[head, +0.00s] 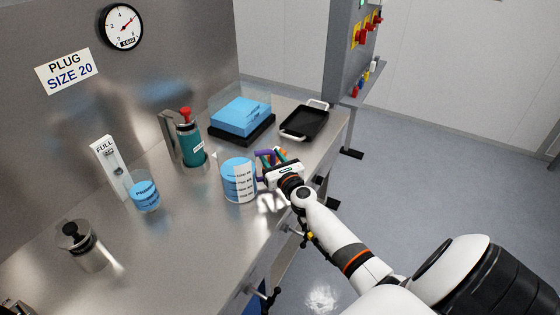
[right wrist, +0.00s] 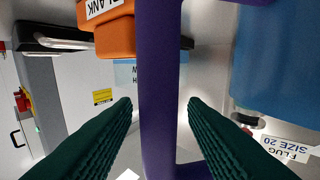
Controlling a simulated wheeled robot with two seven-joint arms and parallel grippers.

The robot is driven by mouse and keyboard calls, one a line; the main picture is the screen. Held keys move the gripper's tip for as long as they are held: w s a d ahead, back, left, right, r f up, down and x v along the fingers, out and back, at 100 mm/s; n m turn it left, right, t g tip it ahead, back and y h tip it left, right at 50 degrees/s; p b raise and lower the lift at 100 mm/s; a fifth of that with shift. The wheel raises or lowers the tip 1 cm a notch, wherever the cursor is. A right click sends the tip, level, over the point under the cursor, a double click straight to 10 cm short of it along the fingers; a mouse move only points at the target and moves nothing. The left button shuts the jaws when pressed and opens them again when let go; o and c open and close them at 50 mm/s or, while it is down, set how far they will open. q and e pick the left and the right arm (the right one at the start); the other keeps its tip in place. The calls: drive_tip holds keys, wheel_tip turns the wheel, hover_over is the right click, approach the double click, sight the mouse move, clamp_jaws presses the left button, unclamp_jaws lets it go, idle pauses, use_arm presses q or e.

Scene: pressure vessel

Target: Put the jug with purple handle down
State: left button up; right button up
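The jug with the purple handle is a blue cylinder (head: 232,173) with a white printed label. It looks upright on the steel bench, though contact under its base cannot be confirmed. Its purple handle (right wrist: 160,90) crosses the middle of the right wrist view, and the blue body (right wrist: 270,60) is at right there. My right gripper (head: 271,157) is at the handle. Its dark green ridged fingers (right wrist: 160,102) stand either side of the handle with a narrow gap on each side, so it looks open around it. My left gripper is not in view.
A smaller blue container (head: 145,196) and a green red-topped bottle (head: 189,145) stand left of the jug. A blue block (head: 241,116) and black tray (head: 304,123) lie behind. An orange labelled object (right wrist: 113,32) shows in the wrist view.

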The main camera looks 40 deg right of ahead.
drive_tip(key=v, duration=1.1)
drive_tip(key=shift+s, duration=0.2)
